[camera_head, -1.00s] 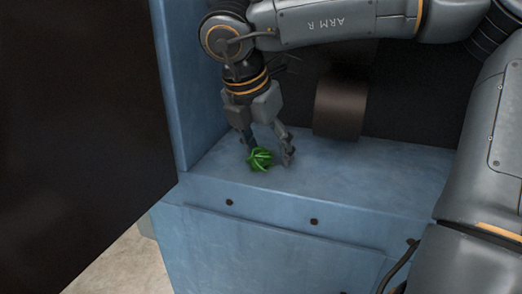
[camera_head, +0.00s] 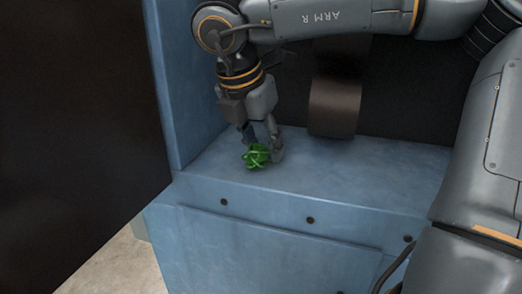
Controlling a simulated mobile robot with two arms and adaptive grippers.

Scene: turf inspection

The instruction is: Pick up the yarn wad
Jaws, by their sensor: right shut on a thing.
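The yarn wad (camera_head: 255,157) is a small bright green tangle, low over the blue ledge near its left end. My right gripper (camera_head: 262,147) points down at it and is shut on it, with a finger on its right side and another behind it. I cannot tell whether the wad touches the ledge or is just clear of it. My left gripper does not show.
The blue metal ledge (camera_head: 340,180) is bare to the right of the wad. A blue side wall (camera_head: 190,90) stands close on the left. A dark brown curved part (camera_head: 335,108) is behind. A large dark panel (camera_head: 80,120) fills the left.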

